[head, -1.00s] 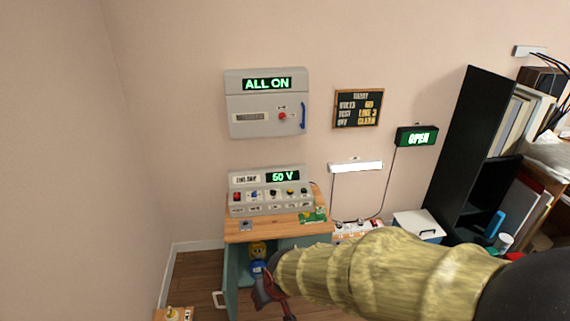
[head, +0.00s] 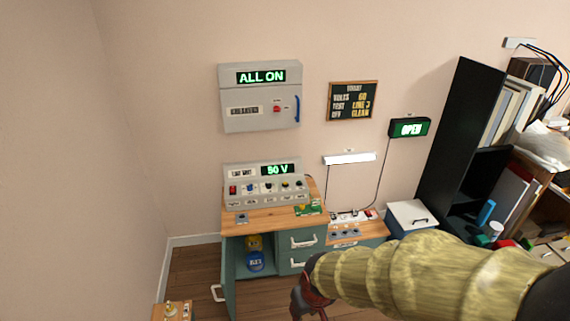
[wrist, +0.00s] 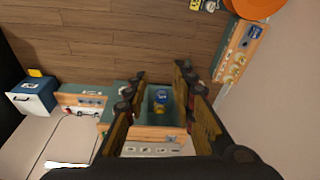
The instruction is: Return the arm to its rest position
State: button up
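My arm, in a yellowish ribbed sleeve, reaches in from the lower right of the head view. My gripper (head: 312,297) hangs at its end, low in front of the workbench (head: 262,217). In the wrist view my gripper (wrist: 160,76) has its fingers spread apart with nothing held between them. A blue and yellow figure (head: 255,260) stands in the bench's open compartment; it also shows beyond the fingers in the wrist view (wrist: 160,98), apart from them.
A control panel (head: 262,188) reading about 50 V stands on the bench, under a wall box (head: 260,110) reading ALL ON. A black shelf (head: 462,140) stands at right. A small wooden stand (head: 172,311) is at lower left. Wooden floor shows between stand and bench.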

jog(key=s+d+r+m+t+p, duration=0.1)
jog(key=s+d+r+p, duration=0.1)
jog(key=r, duration=0.7)
jog(key=s+d+r+m+t+p, duration=0.1)
jog(key=s+d+r+p, duration=0.1)
jog(key=s+d+r, duration=0.3)
jog(key=s+d+r+m+t+h+p, duration=0.1)
jog(key=s+d+r+p, duration=0.1)
jog(key=d+r, duration=0.5)
notch_tip(320, 180, up, 7)
jog(key=shift+s+f+m, duration=0.2)
jog(key=shift+s+m, duration=0.2)
jog(key=shift+s, duration=0.4)
jog(key=shift+a, duration=0.1)
